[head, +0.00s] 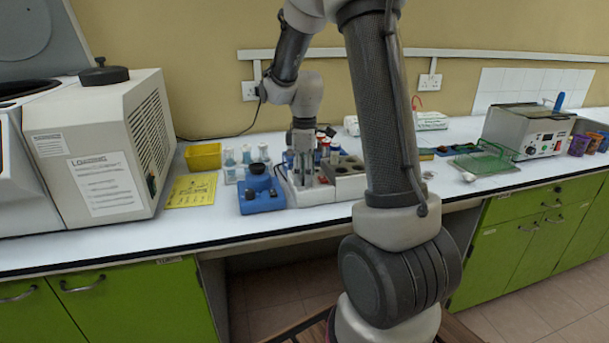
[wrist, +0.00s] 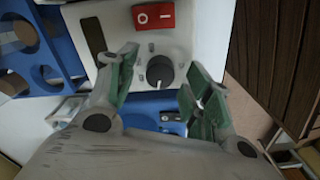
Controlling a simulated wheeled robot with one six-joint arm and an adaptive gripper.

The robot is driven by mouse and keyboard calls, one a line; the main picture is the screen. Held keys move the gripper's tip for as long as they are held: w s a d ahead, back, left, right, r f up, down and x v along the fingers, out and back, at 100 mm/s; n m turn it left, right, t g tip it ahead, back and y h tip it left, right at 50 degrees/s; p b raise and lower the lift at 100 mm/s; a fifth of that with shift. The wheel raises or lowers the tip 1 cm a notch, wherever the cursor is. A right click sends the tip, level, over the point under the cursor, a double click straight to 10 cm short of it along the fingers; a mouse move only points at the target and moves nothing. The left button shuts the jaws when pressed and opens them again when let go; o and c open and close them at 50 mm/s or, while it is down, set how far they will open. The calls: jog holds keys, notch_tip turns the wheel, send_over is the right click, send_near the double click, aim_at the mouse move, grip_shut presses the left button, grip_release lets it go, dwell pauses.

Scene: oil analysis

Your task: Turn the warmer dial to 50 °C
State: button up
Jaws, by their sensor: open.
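The warmer (head: 310,194) is a low white unit near the bench's front edge in the head view. In the wrist view its white panel (wrist: 196,30) carries a round black dial (wrist: 159,71) with short marks around it. The dial's setting is not legible. My gripper (wrist: 161,60) is open, with one green-padded finger on each side of the dial. There is a visible gap on both sides, and I cannot tell the height. In the head view my gripper (head: 303,178) points down over the warmer, hiding part of it.
A red rocker switch (wrist: 153,16) and a dark display (wrist: 93,35) sit by the dial.

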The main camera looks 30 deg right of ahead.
jog(key=shift+f, duration=0.3)
jog(key=c, duration=1.1)
jog(key=shift+o, duration=0.2)
